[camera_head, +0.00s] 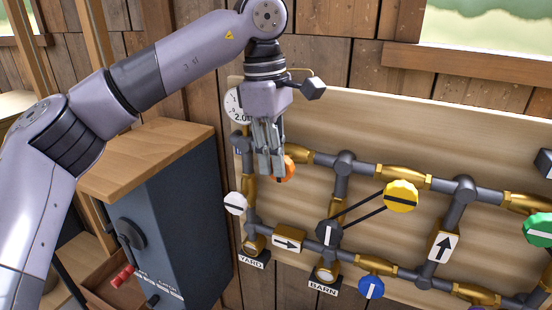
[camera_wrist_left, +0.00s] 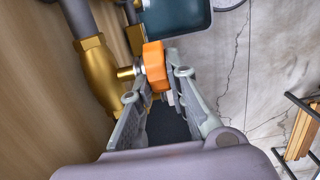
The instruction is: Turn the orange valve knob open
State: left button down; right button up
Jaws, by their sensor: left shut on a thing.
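The orange valve knob (camera_head: 289,167) is on the pipe board, mostly hidden behind my left gripper (camera_head: 272,172) in the head view. In the left wrist view the orange knob (camera_wrist_left: 154,66) sits on a short stem from a brass valve body (camera_wrist_left: 97,74). The fingers of my left gripper (camera_wrist_left: 156,84) are on both sides of the knob and shut on it. How far the knob is turned is hard to tell. My right gripper is in neither view.
Other knobs on the board are yellow (camera_head: 400,197), blue (camera_head: 371,287), green (camera_head: 540,229) and white (camera_head: 235,203). Two dark rods run beside the yellow knob. A pressure gauge (camera_head: 238,105) is at the board's upper left. A dark cabinet with a wooden top (camera_head: 150,155) stands left of the board.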

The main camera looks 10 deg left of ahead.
pick_arm(q)
jog(key=h, duration=0.1)
jog(key=h+b, duration=0.2)
jog(key=shift+w+a+f+g, duration=0.1)
jog(key=shift+a+f+g, duration=0.2)
jog(key=shift+a+f, duration=0.1)
jog(key=h+b, duration=0.2)
jog(key=h, duration=0.1)
jog(key=shift+a+f+g, duration=0.1)
jog(key=shift+f+g, duration=0.15)
jog(key=shift+g, duration=0.05)
jog(key=h+b, duration=0.3)
jog(key=b, duration=0.1)
jog(key=f+g+h+b, duration=0.1)
jog(key=h+b, duration=0.5)
jog(key=b, duration=0.1)
jog(key=shift+a+f+g+b, duration=0.15)
jog(key=shift+f+g+b, duration=0.15)
jog(key=shift+g+b, duration=0.1)
jog(key=shift+r+h+b, duration=0.15)
jog(key=shift+h+b, duration=0.65)
jog(key=shift+b, duration=0.1)
jog(key=c, duration=1.6)
grip_release()
jog(key=shift+o, duration=0.2)
